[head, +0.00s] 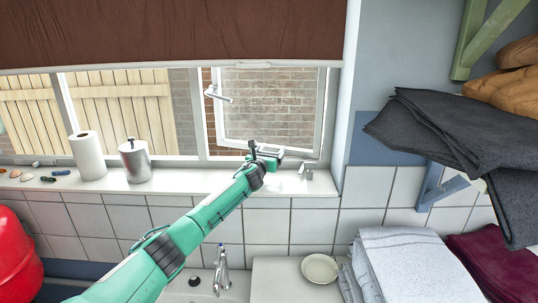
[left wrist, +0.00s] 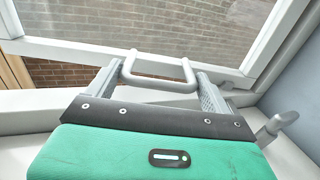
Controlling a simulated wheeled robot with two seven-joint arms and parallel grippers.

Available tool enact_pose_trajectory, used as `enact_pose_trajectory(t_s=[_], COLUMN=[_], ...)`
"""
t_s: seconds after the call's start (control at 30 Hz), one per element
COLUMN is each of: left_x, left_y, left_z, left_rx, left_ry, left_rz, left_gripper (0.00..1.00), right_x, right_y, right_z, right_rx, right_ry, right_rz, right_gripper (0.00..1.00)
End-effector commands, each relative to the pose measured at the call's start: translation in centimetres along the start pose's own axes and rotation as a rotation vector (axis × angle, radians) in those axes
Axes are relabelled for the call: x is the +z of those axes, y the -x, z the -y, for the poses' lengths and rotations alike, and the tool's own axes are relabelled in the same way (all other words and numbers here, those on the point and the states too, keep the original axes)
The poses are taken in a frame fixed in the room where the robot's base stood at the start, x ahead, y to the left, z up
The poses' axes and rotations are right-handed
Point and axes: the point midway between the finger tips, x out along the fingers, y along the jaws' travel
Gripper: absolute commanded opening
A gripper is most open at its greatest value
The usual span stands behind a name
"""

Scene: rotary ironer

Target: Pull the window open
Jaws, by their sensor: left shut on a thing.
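The window (head: 268,105) is a white-framed sash at the right of the window wall, also seen in the left wrist view (left wrist: 150,53). It stands at an angle to its frame, with a gap showing brick at its left. A white lever handle (head: 218,96) is at its left side. My left gripper (head: 264,151) is at the bottom rail, above the sill. In the left wrist view my left gripper (left wrist: 158,84) is shut on a grey looped handle (left wrist: 160,83) in front of the rail. My right gripper is not in view.
The sill (head: 200,180) holds a paper roll (head: 87,155) and a metal canister (head: 135,160) to the left. A small metal fitting (head: 306,171) stands at the right. A brown blind (head: 170,30) hangs above. A tap (head: 222,268) and folded towels (head: 415,265) are below.

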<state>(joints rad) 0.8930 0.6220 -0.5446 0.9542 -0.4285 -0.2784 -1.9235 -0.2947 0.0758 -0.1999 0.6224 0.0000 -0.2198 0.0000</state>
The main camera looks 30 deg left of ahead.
Motion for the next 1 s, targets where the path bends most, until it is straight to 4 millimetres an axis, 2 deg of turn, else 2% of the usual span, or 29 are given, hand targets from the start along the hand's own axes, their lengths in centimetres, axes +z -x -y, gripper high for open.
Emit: enact_pose_trajectory(t_s=[0.07,0.1,0.17,0.6,0.77,1.0], left_x=[0.1,0.1,0.1,0.0,0.0,-0.1], left_y=[0.0,0.0,0.0,0.5,1.9,5.0], left_z=[0.0,0.0,0.0,-0.1,-0.1,0.0], left_rx=[0.000,0.001,0.001,0.001,0.001,-0.001], left_ry=[0.002,0.002,0.002,0.000,-0.002,-0.002], left_rz=[0.001,0.001,0.001,0.002,0.003,0.002], left_gripper=[0.43,0.85,0.97,0.99,0.99,0.99], right_x=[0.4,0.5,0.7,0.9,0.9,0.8], right_y=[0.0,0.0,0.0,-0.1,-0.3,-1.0], right_z=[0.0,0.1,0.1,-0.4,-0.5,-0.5], right_rx=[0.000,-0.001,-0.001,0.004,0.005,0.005], right_ry=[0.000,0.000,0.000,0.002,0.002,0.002], right_rz=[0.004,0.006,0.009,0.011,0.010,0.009], right_gripper=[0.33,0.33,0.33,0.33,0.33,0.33])
